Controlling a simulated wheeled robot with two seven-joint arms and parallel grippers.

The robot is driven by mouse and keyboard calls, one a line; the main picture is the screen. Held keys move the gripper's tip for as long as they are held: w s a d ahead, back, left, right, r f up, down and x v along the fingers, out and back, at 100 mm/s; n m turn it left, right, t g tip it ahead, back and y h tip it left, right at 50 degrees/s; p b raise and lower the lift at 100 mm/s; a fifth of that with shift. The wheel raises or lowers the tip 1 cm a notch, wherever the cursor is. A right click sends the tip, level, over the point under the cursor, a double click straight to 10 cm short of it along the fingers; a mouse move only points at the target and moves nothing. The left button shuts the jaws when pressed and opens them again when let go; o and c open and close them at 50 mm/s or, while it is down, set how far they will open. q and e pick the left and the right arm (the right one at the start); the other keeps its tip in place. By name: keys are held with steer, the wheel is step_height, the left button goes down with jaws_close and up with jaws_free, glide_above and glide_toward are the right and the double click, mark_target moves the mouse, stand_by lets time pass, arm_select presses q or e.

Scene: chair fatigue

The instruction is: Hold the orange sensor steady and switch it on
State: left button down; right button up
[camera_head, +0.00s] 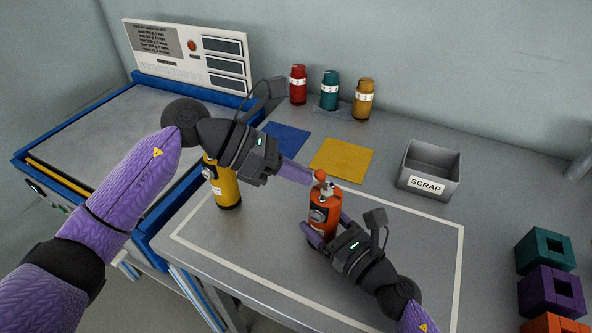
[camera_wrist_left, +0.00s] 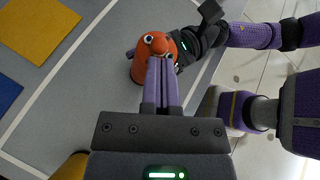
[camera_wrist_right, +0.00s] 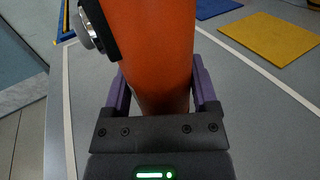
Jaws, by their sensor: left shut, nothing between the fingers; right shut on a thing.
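The orange sensor (camera_head: 323,217) stands upright on the table, inside the white outline. Its rounded top with a small knob (camera_wrist_left: 160,45) shows in the left wrist view. My right gripper (camera_head: 322,233) is shut around its body; in the right wrist view the orange body (camera_wrist_right: 150,50) fills the space between the fingers. A round silver part on a dark mount (camera_wrist_right: 85,28) is on its side. My left gripper (camera_head: 312,178) is shut and empty, its fingertips at the sensor's top. In the left wrist view the fingertips overlap the sensor's top; I cannot tell whether they touch.
A yellow cylinder (camera_head: 226,188) stands behind my left gripper. Red (camera_head: 298,85), teal (camera_head: 329,90) and yellow (camera_head: 364,98) canisters stand at the back. Blue (camera_head: 286,138) and yellow (camera_head: 342,159) mats lie before them. A scrap bin (camera_head: 429,169) and coloured blocks (camera_head: 551,291) are at right.

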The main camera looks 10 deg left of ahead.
arm_select(q)
steer(key=shift+r, duration=0.1)
steer(key=y, duration=0.1)
steer(key=d+y, duration=0.1)
steer(key=r+m+y, duration=0.1)
steer(key=shift+s+d+t, duration=0.2)
steer(key=shift+s+t, duration=0.1)
steer(key=shift+t, duration=0.1)
steer(key=shift+s+d+r+t+y, duration=0.15)
steer(key=shift+d+t+y, duration=0.25)
steer(key=shift+y, duration=0.7)
steer(key=shift+r, duration=0.15)
steer(key=shift+r, duration=0.65)
steer(key=shift+a, duration=0.1)
